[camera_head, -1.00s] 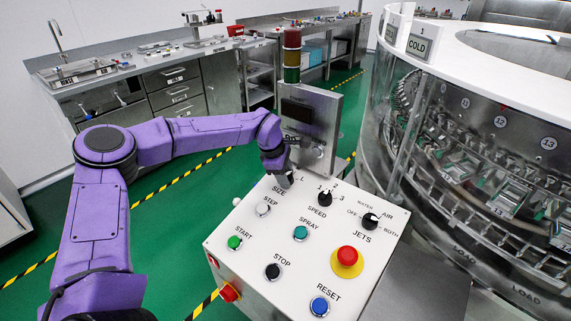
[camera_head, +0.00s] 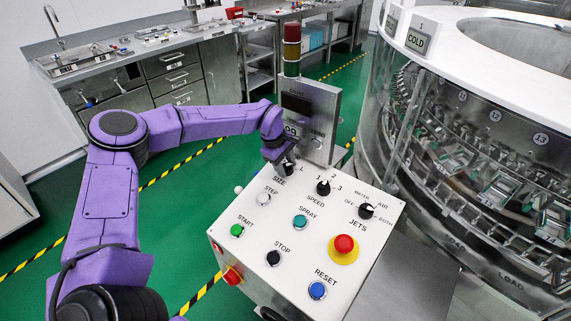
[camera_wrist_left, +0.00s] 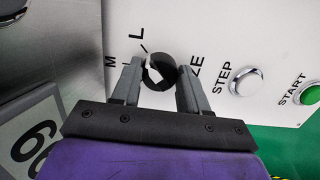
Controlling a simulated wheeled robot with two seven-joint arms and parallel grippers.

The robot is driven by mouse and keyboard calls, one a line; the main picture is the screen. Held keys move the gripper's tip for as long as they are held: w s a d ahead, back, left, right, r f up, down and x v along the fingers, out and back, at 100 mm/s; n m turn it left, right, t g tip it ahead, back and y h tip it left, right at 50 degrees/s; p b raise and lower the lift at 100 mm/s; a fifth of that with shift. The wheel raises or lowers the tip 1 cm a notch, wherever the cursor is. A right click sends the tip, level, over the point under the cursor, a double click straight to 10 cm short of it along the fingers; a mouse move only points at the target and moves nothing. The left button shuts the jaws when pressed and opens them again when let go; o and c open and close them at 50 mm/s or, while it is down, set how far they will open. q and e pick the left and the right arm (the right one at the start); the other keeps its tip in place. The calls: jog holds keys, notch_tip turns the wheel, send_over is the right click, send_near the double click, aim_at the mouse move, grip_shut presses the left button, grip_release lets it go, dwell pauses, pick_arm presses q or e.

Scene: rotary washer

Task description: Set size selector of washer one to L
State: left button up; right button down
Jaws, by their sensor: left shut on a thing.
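The control panel (camera_head: 222,236) is a white sloped box with labelled knobs and buttons. The letters M and L show beside the knob, with a pale mark on the knob's edge near L. The exact knob setting is hard to tell. My right gripper is not in view.
The speed knob (camera_head: 323,188) and jets knob (camera_head: 366,211) stand right of the size selector. The red emergency button (camera_head: 344,244) is lower on the panel. A display post with a stack light (camera_head: 292,50) rises behind. The round washer (camera_head: 440,50) stands at right.

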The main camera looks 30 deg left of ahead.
pick_arm(q)
jog(key=o, duration=1)
jog(key=shift+o, duration=0.2)
jog(key=v, duration=1)
jog(key=shift+r+b, duration=0.25)
jog(key=shift+b, duration=0.15)
